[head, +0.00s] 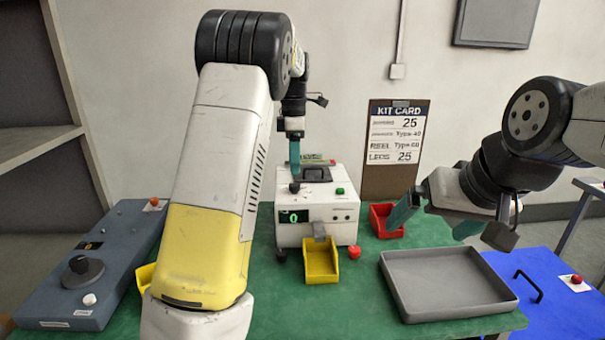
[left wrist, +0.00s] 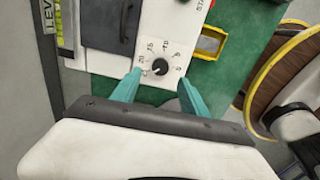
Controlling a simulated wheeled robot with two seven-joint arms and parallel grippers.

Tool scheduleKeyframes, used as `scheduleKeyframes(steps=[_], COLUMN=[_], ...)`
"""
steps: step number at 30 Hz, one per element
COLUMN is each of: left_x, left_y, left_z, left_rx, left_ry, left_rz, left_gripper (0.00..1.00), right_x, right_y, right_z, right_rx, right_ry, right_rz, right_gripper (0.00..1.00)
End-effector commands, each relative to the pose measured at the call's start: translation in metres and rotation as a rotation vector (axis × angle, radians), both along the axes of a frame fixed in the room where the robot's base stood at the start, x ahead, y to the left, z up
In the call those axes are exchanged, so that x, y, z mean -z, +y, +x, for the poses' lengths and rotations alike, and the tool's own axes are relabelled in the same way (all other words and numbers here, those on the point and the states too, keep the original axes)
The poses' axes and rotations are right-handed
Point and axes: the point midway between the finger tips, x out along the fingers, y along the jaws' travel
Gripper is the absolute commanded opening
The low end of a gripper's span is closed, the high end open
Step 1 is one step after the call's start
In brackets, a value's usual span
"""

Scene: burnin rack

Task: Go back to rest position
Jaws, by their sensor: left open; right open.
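My left gripper (head: 295,158) is above the left part of the white machine's top, pointing down. In the left wrist view its two teal fingers (left wrist: 158,92) are apart, with a black dial knob (left wrist: 160,67) on a numbered white panel just beyond the tips. I cannot tell whether the fingers touch the panel. My right gripper (head: 435,218) is open and empty at the right, its teal fingers over the back edge of the grey tray (head: 450,283). The white machine (head: 318,207) stands on the green table with a lit green display.
A yellow bin (head: 321,262) stands before the machine and a red bin (head: 383,221) to its right. A blue-grey control box (head: 95,262) is at the left. A blue panel with a black handle (head: 529,287) is at the right. A kit card board (head: 393,150) leans at the back.

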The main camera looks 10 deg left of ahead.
Motion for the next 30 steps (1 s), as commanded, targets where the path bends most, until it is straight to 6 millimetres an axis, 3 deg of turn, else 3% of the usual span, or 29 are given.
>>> scheduleKeyframes(steps=[5, 17, 23, 30], left_x=[-0.014, -0.018, -0.041, -0.068], left_y=[0.0, 0.003, 0.019, 0.028], left_z=[0.0, -0.005, -0.042, -0.114], left_rx=[0.0, 0.026, 0.235, 0.634], left_ry=[-0.001, -0.007, -0.075, -0.23], left_rz=[0.0, -0.012, -0.08, -0.121], left_gripper=[0.52, 0.52, 0.52, 0.52], right_x=[0.0, 0.0, 0.0, 0.0], right_y=[0.0, 0.0, 0.0, 0.0], right_z=[0.0, 0.0, 0.0, 0.0], right_rx=[0.0, 0.0, 0.0, 0.0], right_ry=[0.0, 0.0, 0.0, 0.0], right_rz=[0.0, 0.0, 0.0, 0.0], right_gripper=[0.99, 0.99, 0.99, 0.99])
